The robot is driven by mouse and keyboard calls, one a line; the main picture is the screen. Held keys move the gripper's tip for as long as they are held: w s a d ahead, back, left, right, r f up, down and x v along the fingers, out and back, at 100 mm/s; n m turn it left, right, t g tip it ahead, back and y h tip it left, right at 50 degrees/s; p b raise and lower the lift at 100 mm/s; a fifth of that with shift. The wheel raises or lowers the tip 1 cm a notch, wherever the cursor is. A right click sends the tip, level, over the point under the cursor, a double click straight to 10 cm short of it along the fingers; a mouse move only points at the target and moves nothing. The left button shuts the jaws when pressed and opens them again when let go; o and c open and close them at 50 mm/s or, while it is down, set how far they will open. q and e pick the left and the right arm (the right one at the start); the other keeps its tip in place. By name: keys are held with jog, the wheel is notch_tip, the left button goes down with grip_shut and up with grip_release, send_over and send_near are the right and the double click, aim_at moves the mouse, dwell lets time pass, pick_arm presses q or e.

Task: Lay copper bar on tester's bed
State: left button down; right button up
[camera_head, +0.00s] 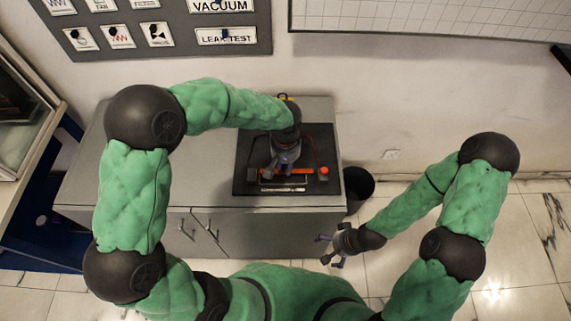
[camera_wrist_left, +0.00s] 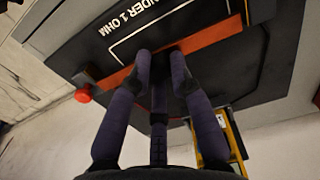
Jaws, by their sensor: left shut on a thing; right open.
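The orange copper bar (camera_head: 300,171) lies along the front part of the black tester (camera_head: 244,156), which is on the grey cabinet. My left gripper (camera_head: 285,168) is over the tester and shut on the bar near its middle. In the left wrist view the purple fingertips (camera_wrist_left: 164,62) close on the bar (camera_wrist_left: 215,37), which is at or just over the tester's black surface. Whether the bar touches the bed is hard to tell. My right gripper (camera_head: 332,248) is open and empty, in front of the cabinet's right end.
A red button (camera_head: 324,170) is at the tester's right side. A yellow object (camera_wrist_left: 234,140) shows beside it in the wrist view. The grey cabinet top (camera_head: 120,180) is clear at the left. A dark bin (camera_head: 358,186) stands right of the cabinet. A labelled panel (camera_head: 160,30) hangs behind.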

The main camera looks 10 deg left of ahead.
aim_at(285, 172)
pick_arm(q)
jog(key=shift+f+b, duration=1.4)
jog(key=shift+f, duration=0.6)
jog(key=c, duration=0.6)
grip_release()
jog(key=shift+r+p, duration=2.85)
jog(key=shift+r, duration=1.2)
